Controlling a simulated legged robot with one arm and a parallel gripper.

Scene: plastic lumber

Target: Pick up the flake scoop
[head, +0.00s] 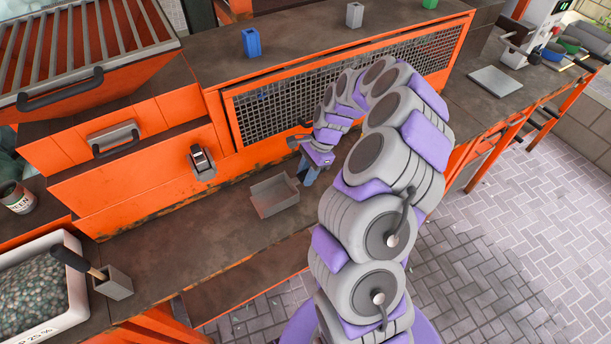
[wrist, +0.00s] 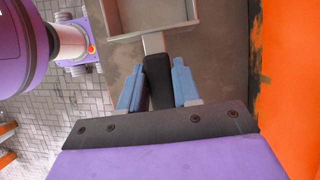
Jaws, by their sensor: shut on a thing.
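The flake scoop is a grey, square, open-topped pan (head: 274,194) with a dark handle. In the head view it is at the front of the orange machine, low over the brown bench surface; I cannot tell whether it touches the bench. In the wrist view its pan (wrist: 150,14) is at the top and its black handle (wrist: 157,78) points toward me. My gripper (head: 304,176) is at the handle end, right of the pan. In the wrist view its blue fingers (wrist: 158,84) are shut on the handle, one on each side. My arm hides part of the machine's front.
A white tub (head: 66,318) of grey-green flakes stands at the lower left, beside a small grey box (head: 116,284) with a black-handled tool. The orange machine front (head: 130,185) rises close behind the scoop. The bench (head: 190,262) left of the scoop is clear.

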